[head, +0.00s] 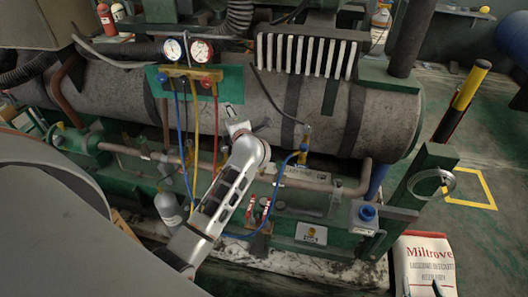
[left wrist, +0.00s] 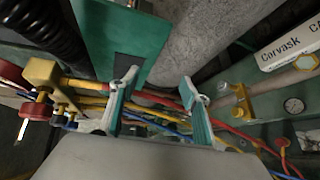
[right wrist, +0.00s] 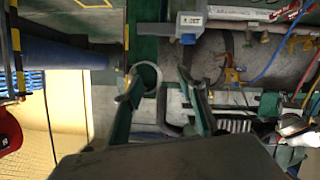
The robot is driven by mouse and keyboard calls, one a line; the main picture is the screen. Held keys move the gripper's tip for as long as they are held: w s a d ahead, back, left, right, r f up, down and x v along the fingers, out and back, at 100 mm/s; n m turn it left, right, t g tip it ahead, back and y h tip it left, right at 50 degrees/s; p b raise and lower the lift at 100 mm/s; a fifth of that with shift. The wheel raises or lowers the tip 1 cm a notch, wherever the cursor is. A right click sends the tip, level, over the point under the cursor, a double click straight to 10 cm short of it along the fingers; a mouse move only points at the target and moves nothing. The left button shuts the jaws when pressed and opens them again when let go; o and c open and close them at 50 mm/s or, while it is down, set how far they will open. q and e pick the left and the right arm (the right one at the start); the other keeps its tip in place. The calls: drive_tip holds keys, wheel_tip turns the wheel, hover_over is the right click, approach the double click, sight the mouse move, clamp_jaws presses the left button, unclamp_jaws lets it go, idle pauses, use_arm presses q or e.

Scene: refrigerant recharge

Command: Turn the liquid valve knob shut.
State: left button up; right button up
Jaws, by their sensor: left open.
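The gauge manifold (head: 188,73) hangs on a green plate with a blue knob (head: 163,77) at its left and a red knob (head: 205,83) at its right. No label shows which knob is the liquid valve's. The left wrist view shows a red knob (left wrist: 40,108) on brass fittings, left of my left gripper (left wrist: 165,88). This gripper is open, with yellow, red and blue hoses (left wrist: 150,108) around and beyond its fingers; contact cannot be told. My right gripper (right wrist: 155,82) is open and empty, with a metal ring (right wrist: 146,77) beyond its fingers.
One silver arm of mine stands before the grey tank (head: 375,120), just right of the hanging hoses. A green post (head: 430,165) carries the ring, beside a grey box with a blue top (head: 367,212). A white bag (head: 430,262) is at the bottom right. Open floor lies right.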

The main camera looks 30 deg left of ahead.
use_arm(q)
drive_tip(key=w+f+n+t+b, duration=0.2)
drive_tip(key=w+n+t+b, duration=0.1)
drive_tip(key=t+b, duration=0.15)
drive_tip(key=n+t+h+b, duration=0.3)
drive_tip(key=t+h+b, duration=0.1)
drive_tip(key=h+b, duration=1)
approach(278, 167)
drive_tip(key=shift+y, duration=0.6)
drive_tip(key=w+b, duration=0.1)
drive_tip(key=w, duration=0.3)
drive_tip(key=shift+w+r, duration=0.1)
drive_tip(key=shift+w, duration=0.25)
drive_tip(key=shift+w+d+h, duration=0.1)
drive_tip(key=shift+d+h, duration=0.2)
drive_tip(key=shift+d, duration=0.1)
drive_tip(key=w, duration=0.7)
drive_tip(key=shift+w+d, duration=0.2)
drive_tip(key=shift+d, duration=0.15)
use_arm(e)
drive_tip(key=s+a+f+g, duration=0.1)
drive_tip(key=s+a+f, duration=0.1)
drive_tip(key=f, duration=0.8)
drive_tip(key=s+a+f+g+y, duration=0.1)
drive_tip(key=s+a+f, duration=0.1)
drive_tip(key=f, duration=0.9)
drive_tip(key=shift+s+m, duration=0.4)
drive_tip(key=shift+s, duration=0.25)
drive_tip(key=shift+f, duration=0.1)
